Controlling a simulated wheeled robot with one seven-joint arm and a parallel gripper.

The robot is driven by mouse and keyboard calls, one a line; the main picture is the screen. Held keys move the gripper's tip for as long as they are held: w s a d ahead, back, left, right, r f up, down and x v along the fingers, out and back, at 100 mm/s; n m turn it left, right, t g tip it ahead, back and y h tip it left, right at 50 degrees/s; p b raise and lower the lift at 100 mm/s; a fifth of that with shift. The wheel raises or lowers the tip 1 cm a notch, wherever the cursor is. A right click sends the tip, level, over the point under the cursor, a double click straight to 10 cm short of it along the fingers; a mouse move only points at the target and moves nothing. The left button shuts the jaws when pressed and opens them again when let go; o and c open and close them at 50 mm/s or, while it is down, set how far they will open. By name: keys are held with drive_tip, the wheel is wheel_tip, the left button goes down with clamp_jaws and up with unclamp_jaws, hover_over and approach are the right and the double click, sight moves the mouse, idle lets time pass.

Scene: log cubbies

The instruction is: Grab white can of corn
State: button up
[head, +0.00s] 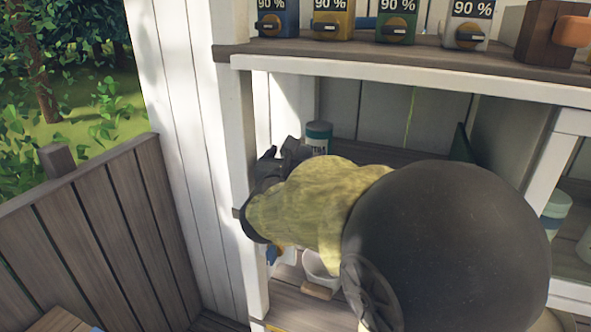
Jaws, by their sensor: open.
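My gripper (286,152) is black and sits at the left side of an open cubby, near the white post. It is open, and I see nothing held in it. A can (319,134) with a teal top and a pale band with dark lettering stands upright in the cubby, just right of and behind the gripper. Its lower part is hidden by my arm, and I cannot tell whether the gripper touches it. I cannot read the label well enough to tell whether it is corn. No plainly white can of corn is identifiable.
Several dispenser boxes marked 90 % stand on the upper shelf (345,52). A white post (240,170) borders the cubby on the left. A white cup (318,268) stands below. Another teal and white container (555,212) is at the right. My arm hides much of the cubby.

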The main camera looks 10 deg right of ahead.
idle(0.4)
drive_tip(key=c, duration=1.3)
drive_tip(key=shift+w, duration=0.1)
drive_tip(key=shift+c, duration=0.2)
drive_tip(key=shift+r, duration=0.1)
drive_tip(key=shift+r, duration=0.25)
wheel_tip(320, 180, up, 3)
drive_tip(key=shift+d+f+b, duration=0.1)
drive_tip(key=shift+b, duration=0.35)
drive_tip(key=b+v, duration=0.4)
drive_tip(key=v, duration=1.4)
